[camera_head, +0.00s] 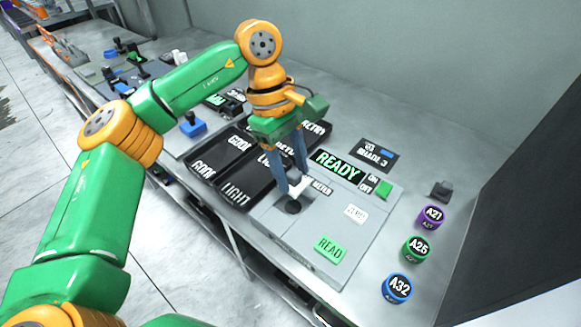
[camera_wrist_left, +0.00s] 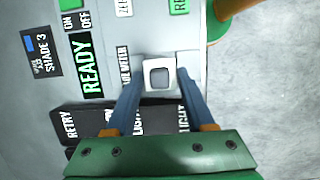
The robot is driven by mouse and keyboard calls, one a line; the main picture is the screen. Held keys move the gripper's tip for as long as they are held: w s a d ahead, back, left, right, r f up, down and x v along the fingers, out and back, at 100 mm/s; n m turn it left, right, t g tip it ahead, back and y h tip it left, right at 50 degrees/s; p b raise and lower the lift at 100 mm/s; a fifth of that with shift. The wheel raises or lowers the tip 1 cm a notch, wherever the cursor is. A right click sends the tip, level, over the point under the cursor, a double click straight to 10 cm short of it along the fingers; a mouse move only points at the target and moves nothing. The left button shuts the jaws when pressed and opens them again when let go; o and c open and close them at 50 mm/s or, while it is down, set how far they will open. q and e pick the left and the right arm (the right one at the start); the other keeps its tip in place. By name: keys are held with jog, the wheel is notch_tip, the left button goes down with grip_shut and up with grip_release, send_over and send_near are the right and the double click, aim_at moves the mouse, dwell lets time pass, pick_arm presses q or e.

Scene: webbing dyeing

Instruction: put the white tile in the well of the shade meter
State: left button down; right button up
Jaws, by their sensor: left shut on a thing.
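The shade meter (camera_head: 340,222) is a grey box with a lit READY display (camera_head: 337,166) in the head view. My left gripper (camera_head: 296,182) points down over that part of the meter, shut on the white tile (camera_head: 299,187). In the left wrist view the tile (camera_wrist_left: 158,61) sits between the fingertips, with a grey square in its middle. The tile is just behind the well in the head view; I cannot tell its exact height. The wrist view does not show the well. My right gripper is not in view.
Black trays labelled GOOD, LIGHT and RETRY (camera_head: 232,193) lie left of the meter. The meter carries a green READ button (camera_head: 330,249), a white ZERO button (camera_head: 356,213) and a green switch (camera_head: 383,189). Round pots A21 (camera_head: 431,216), A25 (camera_head: 416,249) and A32 (camera_head: 397,288) stand to its right.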

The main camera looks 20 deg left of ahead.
aim_at(291, 206)
pick_arm(q)
notch_tip(291, 206, down, 7)
jog(key=b, duration=0.5)
jog(key=shift+r, duration=0.1)
jog(key=shift+c, duration=0.9)
grip_release()
